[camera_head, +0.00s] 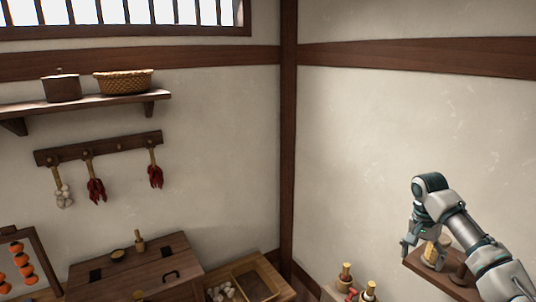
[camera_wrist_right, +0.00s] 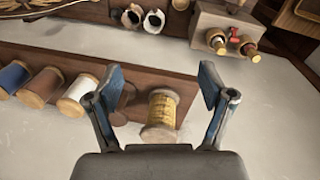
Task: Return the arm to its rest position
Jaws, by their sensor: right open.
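My right arm (camera_head: 460,225) reaches in from the right in the head view, bent at the wrist. Its gripper (camera_head: 422,244) points down over a small wooden wall shelf (camera_head: 415,262). In the right wrist view the two blue-grey fingers of the gripper (camera_wrist_right: 162,85) are spread wide with nothing held. A spool of yellow thread (camera_wrist_right: 162,112) shows between the fingers, and neither finger visibly touches it. It stands on the brown shelf board. My left gripper is not in view.
Blue (camera_wrist_right: 13,77), brown (camera_wrist_right: 42,86) and white (camera_wrist_right: 78,92) spools stand left of the fingers in the wrist view. Two corked bottles (camera_head: 345,272) are low near the corner. A wooden chest (camera_head: 135,268) stands left. The wall above the arm is bare.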

